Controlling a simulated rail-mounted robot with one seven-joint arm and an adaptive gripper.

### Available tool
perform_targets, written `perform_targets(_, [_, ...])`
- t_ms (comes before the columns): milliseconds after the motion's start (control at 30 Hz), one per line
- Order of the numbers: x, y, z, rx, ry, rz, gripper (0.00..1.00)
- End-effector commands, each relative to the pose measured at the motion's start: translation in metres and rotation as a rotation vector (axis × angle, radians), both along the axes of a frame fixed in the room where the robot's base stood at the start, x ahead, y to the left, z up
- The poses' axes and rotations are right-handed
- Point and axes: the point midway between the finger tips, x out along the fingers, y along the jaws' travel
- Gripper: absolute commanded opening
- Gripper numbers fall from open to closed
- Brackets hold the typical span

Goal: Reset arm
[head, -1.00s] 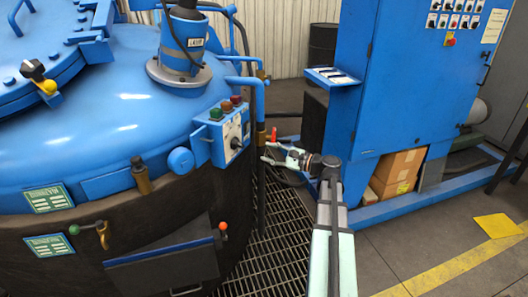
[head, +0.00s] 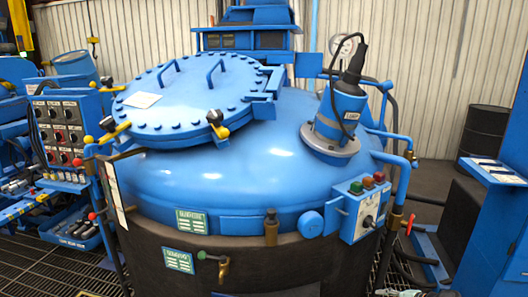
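Only a small pale part of what looks like my gripper (head: 400,293) shows at the bottom edge, right of centre, in the head view. It is low beside the furnace's right side, below the red-handled valve (head: 410,224). The frame edge cuts it off, so its fingers cannot be read. I see nothing held. The rest of my arm is out of the picture.
The blue pit furnace (head: 240,175) with its bolted round lid (head: 190,88) fills the middle. A button box (head: 362,208) juts from its right side. A control panel (head: 62,130) stands left, a blue cabinet (head: 500,215) right, and a dark drum (head: 485,135) behind.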

Motion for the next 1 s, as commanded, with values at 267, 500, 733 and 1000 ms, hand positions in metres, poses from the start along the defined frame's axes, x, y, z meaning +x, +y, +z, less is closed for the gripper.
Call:
perform_targets(267, [-0.091, 0.091, -0.132, -0.283, 0.277, 0.359, 0.44])
perform_targets(500, [-0.187, 0.15, -0.201, -0.454, 0.463, 0.704, 0.44])
perform_targets(733, [-0.285, 0.189, -0.234, -0.566, 0.613, 1.022, 0.44])
perform_targets(1000, [-0.382, 0.223, -0.245, -0.605, 0.739, 1.291, 0.44])
